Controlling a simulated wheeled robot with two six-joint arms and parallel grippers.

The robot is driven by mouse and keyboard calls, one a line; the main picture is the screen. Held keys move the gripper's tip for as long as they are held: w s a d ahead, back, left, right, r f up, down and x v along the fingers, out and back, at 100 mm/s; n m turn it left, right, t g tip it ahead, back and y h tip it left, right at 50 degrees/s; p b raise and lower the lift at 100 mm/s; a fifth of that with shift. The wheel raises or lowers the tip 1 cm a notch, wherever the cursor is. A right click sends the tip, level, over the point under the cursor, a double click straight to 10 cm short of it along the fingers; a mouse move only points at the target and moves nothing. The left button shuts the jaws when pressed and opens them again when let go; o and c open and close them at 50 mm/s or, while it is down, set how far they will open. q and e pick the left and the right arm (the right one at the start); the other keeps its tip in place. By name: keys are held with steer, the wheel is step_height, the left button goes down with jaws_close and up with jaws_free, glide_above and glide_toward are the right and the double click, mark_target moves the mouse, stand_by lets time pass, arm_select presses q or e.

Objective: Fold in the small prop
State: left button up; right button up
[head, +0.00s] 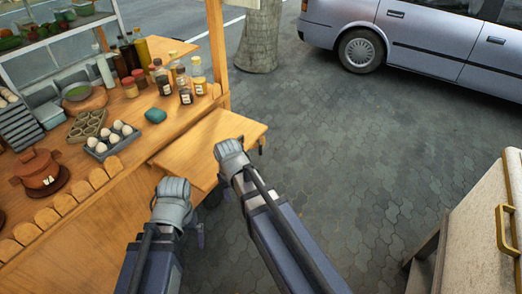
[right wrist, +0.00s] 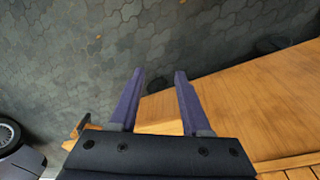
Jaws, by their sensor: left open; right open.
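The wooden fold-out leaf (head: 215,142) sticks out level from the side of the wooden stall. A small dark fitting (head: 262,143) shows at its outer edge; a similar bracket (right wrist: 82,125) shows in the right wrist view. I cannot tell if either is the small prop; the leaf hides its underside. My right gripper (head: 232,160) is over the leaf's near outer edge. In the right wrist view its jaws (right wrist: 160,75) are open and empty, with wood behind them. My left gripper (head: 174,196) is beside the leaf's near side, its fingers mostly hidden.
A cabinet with a brass handle (head: 506,230) stands at the right. Paving (head: 350,150) is clear towards a parked car (head: 420,40).

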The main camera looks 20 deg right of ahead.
mark_target(261, 149)
steer(key=s+a+f+n+g+b, duration=0.1)
steer(key=s+a+f+b, duration=0.1)
steer(key=s+f+b, duration=0.75)
steer(key=w+d+f+t+y+b, duration=0.15)
steer(key=w+f+b, duration=0.25)
steer(key=f+b, duration=0.4)
steer(key=w+f+t+y+b, duration=0.15)
steer(key=w+f+b, duration=0.25)
steer(key=f+b, duration=0.4)
steer(key=w+d+r+n+t+y+b, duration=0.1)
steer(key=w+r+t+y+b, duration=0.1)
steer(key=w+r+t, duration=0.35)
steer(key=w+d+r+t+y+b, duration=0.1)
steer(key=w+r+t+y+b, duration=0.1)
steer(key=w, duration=0.6)
steer(key=w+d+r+m+t+h, duration=0.25)
steer(key=d+r+t+h, duration=0.2)
steer(key=d, duration=0.35)
steer(key=w+d+r+m+t+h, duration=0.25)
steer(key=d+r+h, duration=0.2)
steer(key=d, duration=0.35)
steer(key=shift+y, duration=0.4)
steer(key=shift+w+d+r+p, duration=0.1)
steer(key=shift+w, duration=1.35)
steer(key=shift+w+d+r+p, duration=0.1)
steer(key=shift+w+d+r, duration=0.05)
steer(key=shift+w, duration=1.3)
steer(key=shift+w+d+r+p, duration=0.1)
steer(key=shift+w, duration=1.35)
